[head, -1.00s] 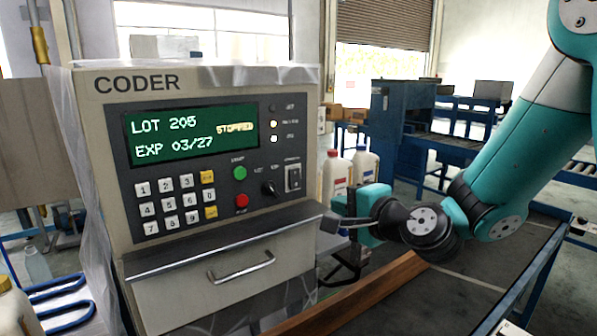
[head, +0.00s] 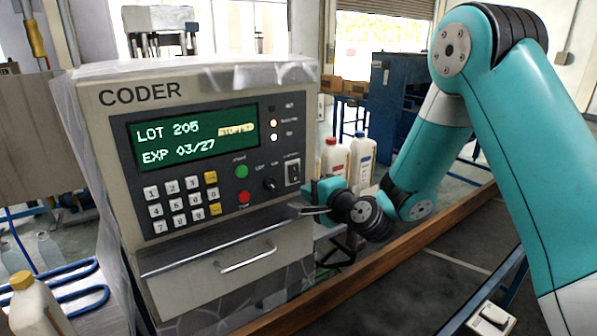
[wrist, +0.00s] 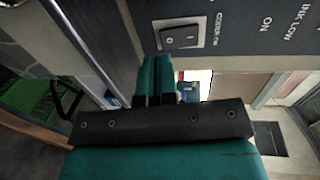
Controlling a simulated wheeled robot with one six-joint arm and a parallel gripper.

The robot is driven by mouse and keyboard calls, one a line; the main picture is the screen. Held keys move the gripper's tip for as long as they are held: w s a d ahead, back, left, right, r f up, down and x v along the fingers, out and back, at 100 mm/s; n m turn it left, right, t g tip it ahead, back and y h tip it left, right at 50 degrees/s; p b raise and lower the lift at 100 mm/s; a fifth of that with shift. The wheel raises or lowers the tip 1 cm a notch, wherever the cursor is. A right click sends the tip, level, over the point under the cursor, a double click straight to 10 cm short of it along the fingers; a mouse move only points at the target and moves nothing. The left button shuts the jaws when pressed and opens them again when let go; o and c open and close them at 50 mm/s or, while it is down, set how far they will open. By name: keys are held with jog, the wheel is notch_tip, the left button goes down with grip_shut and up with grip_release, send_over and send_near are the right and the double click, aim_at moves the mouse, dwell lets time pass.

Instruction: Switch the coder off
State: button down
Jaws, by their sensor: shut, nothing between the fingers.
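The coder (head: 230,215) is a grey box with a dark control panel. Its green display (head: 192,138) is lit and reads LOT 205, EXP 03/27, with a highlighted status box. Two lamps beside the display glow. The black rocker power switch (head: 293,172) in a light frame is at the panel's right edge; it also shows in the wrist view (wrist: 182,37), just beyond and to the right of my fingertips. My gripper (head: 305,210) is below the switch, near the coder's lower right front. Its teal fingers (wrist: 155,62) are shut and empty, apart from the switch.
A green button (head: 241,171), a red button (head: 244,197) and a black knob (head: 270,185) lie left of the switch. A ledge and drawer handle (head: 248,258) jut out below. White bottles (head: 361,158) stand behind my gripper. A brown rail (head: 400,255) runs along the right.

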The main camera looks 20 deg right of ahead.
aim_at(293, 183)
jog(key=p+x, duration=0.2)
jog(key=x, duration=0.2)
jog(key=shift+w+a+p, duration=0.15)
jog(key=shift+w+p, duration=0.15)
jog(key=shift+w, duration=0.05)
jog(key=shift+f, duration=0.1)
jog(key=shift+w+f+b, duration=0.1)
jog(key=shift+f+b, duration=0.05)
jog(key=shift+b, duration=0.15)
